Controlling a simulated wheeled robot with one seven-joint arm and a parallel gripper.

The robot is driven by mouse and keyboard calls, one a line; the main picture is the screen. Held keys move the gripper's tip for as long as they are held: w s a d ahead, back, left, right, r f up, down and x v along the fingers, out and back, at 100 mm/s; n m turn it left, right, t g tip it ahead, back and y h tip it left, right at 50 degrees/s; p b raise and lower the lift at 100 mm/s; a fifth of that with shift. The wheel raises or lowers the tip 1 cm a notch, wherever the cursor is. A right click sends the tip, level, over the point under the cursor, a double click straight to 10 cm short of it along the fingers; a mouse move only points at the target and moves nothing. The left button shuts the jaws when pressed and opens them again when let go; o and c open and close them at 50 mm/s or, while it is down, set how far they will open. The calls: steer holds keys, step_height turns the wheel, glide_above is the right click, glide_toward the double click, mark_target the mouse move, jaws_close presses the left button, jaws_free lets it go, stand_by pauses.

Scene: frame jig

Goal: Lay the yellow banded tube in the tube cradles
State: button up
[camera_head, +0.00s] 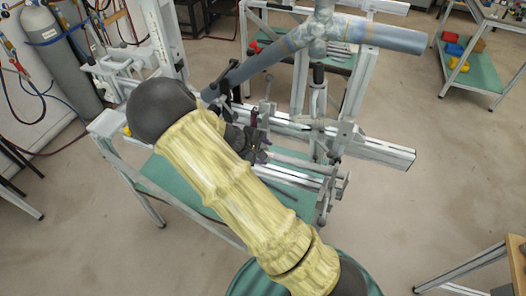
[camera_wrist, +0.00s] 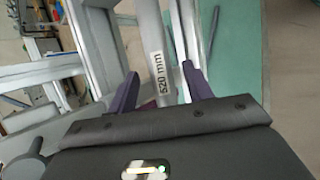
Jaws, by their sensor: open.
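My gripper (camera_wrist: 160,88) is open, with its two purple fingers spread in the wrist view. A pale grey tube (camera_wrist: 152,35) with a "520 mm" label runs lengthwise between and beyond the fingers. I cannot tell whether the fingers touch it. No yellow band shows on its visible part, so I cannot tell whether it is the yellow banded tube. In the head view, my yellow-sleeved arm hides part of the bench, and my gripper is small and dark among the jig parts. The tube cradles cannot be made out clearly.
The metal jig rail (camera_head: 380,151) extends right over a green-topped bench (camera_head: 165,175). A joined blue-grey tube frame (camera_head: 375,36) stands above it, close to my gripper. A gas cylinder (camera_head: 60,60) stands at left. A green shelf (camera_head: 475,72) holds coloured bins. Open floor lies at right.

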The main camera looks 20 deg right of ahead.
steer(key=b+v, duration=0.2)
steer(key=v, duration=1.5)
steer(key=shift+r, duration=0.15)
steer(key=shift+a, duration=0.1)
steer(key=s+d+f+m+y, duration=0.1)
steer(key=s+d+m+y, duration=0.6)
steer(key=s, duration=0.7)
steer(key=shift+s+d+f+m+y, duration=0.3)
steer(key=shift+d+f+m, duration=0.1)
steer(key=shift+d+m, duration=0.8)
steer(key=shift+c, duration=0.4)
